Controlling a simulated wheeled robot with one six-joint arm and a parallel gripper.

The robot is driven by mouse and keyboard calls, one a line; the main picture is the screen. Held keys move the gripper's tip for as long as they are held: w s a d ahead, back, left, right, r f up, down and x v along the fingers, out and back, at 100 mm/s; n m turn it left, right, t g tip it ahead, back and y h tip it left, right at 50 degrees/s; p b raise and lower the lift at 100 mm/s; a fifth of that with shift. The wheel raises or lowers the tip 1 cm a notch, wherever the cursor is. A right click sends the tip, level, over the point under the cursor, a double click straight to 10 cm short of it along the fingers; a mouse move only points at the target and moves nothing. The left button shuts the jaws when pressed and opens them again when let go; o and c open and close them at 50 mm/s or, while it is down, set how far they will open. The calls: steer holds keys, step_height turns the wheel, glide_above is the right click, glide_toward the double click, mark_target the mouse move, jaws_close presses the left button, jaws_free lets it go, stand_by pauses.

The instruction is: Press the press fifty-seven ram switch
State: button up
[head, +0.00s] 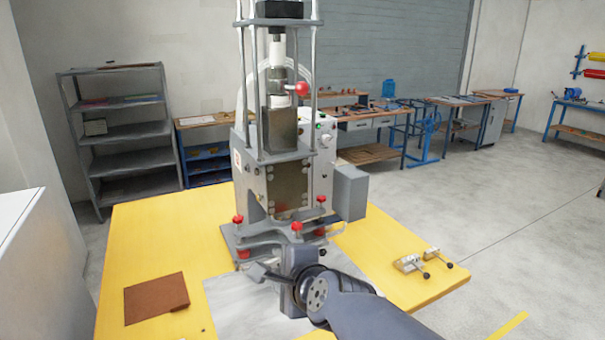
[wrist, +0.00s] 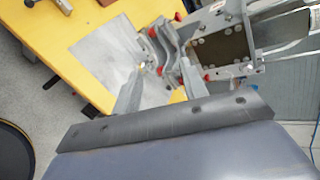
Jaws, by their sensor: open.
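A grey press (head: 285,185) with tall steel posts stands on a yellow table (head: 160,225). A pale box on its right side carries a small green button (head: 319,126) and a round knob (head: 326,138). No number is legible, so I cannot tell which control is the ram switch. My gripper (head: 262,272) is in front of the press base, low over the table and below the control box. In the wrist view, the jaws (wrist: 160,78) are apart and empty, with the press base (wrist: 168,48) beyond them. The control box is not clear there.
Red knobs (head: 297,226) stick up around the press base. A grey box (head: 349,191) juts out on the right. A brown sheet (head: 157,297) lies at left, and two small clamps (head: 408,264) (head: 433,254) lie at right. Shelves (head: 120,135) and benches stand behind.

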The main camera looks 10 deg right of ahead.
steer(key=w+m+t, duration=0.1)
steer(key=w+m, duration=0.1)
steer(key=w+a+m+b, duration=0.1)
steer(key=w+m, duration=0.1)
steer(key=m, duration=0.1)
steer(key=w+a+m+t+b, duration=0.1)
steer(key=m, duration=0.1)
steer(key=shift+w+r+t+h, duration=0.15)
steer(key=shift+w+t+h, duration=0.15)
steer(key=shift+w+h, duration=0.1)
steer(key=shift+c, duration=1.4)
steer(key=w+m+b, duration=0.1)
steer(key=m, duration=0.2)
steer(key=w+m+t+h+b, duration=0.1)
steer(key=w+m, duration=0.1)
steer(key=m, duration=0.1)
steer(key=w+m+t+h+b, duration=0.1)
steer(key=m, duration=0.2)
steer(key=shift+w+a, duration=0.15)
steer(key=shift+a, duration=0.15)
steer(key=c, duration=0.4)
steer(key=m, duration=0.1)
steer(key=w+m+h, duration=0.1)
steer(key=shift+m, duration=0.3)
jaws_close()
steer(key=shift+h, duration=0.3)
steer(key=shift+d, duration=0.1)
